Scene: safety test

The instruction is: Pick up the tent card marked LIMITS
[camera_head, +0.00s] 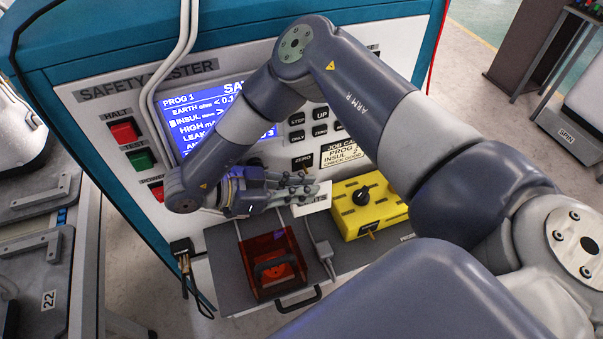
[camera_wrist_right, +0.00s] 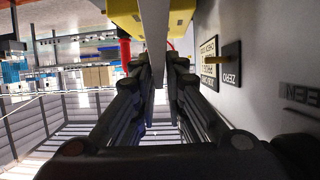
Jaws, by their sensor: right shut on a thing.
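The white tent card (camera_head: 313,201) is at the front of the safety tester, just left of the yellow box. Only the end of its lettering, "ITS", shows; the rest is hidden by my right gripper (camera_head: 312,188). The right gripper reaches in from the left of the card, shut on its upper part. In the right wrist view the card (camera_wrist_right: 155,45) shows edge-on as a pale upright strip between the fingertips of my right gripper (camera_wrist_right: 160,62). I cannot tell whether the card touches the shelf. My left gripper is not in view.
The yellow box (camera_head: 369,204) with a black knob stands close right of the card. A dark red hinged cover (camera_head: 274,264) and a grey cable connector (camera_head: 324,249) are in front. The tester's panel (camera_head: 110,95) with buttons and a blue screen (camera_head: 190,110) rises behind.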

